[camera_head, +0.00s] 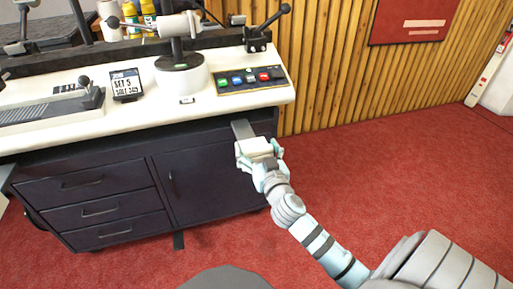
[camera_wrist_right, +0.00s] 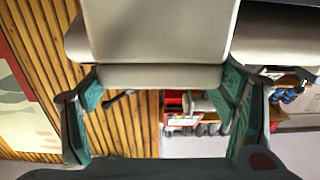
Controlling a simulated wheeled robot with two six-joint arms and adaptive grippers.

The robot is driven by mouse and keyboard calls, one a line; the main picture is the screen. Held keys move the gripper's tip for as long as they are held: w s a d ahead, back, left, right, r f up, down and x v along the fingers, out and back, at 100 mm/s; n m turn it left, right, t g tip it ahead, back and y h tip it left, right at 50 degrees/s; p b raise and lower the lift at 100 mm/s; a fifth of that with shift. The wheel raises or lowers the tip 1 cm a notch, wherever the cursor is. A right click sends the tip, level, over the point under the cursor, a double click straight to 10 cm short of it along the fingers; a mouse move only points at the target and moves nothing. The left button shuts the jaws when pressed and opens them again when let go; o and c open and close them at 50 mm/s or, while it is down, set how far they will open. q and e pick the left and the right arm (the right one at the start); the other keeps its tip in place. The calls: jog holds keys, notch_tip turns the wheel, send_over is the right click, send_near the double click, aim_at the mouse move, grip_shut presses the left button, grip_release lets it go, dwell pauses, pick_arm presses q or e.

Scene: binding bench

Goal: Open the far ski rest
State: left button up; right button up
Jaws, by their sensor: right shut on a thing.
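The far ski rest shows in the head view as a dark grey flat arm (camera_head: 242,129) that sticks out from the bench's right front edge, with a pale block (camera_head: 257,146) at its outer end. My right gripper (camera_head: 262,157) is shut on this pale block. In the right wrist view the pale block (camera_wrist_right: 150,35) fills the top middle, with the green fingers of my right gripper (camera_wrist_right: 160,85) on both sides of it. The fingers hide part of the block. My left gripper is not in view.
The white bench top (camera_head: 215,104) carries a clamp post (camera_head: 180,50), a button panel (camera_head: 250,79) and a small sign (camera_head: 126,85). Below are dark drawers (camera_head: 95,210) and a cabinet door (camera_head: 205,178). Red floor (camera_head: 380,150) to the right is clear, with a wood-slat wall (camera_head: 330,60) behind.

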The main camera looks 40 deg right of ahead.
jog(key=o, duration=1.7)
jog(key=v, duration=1.2)
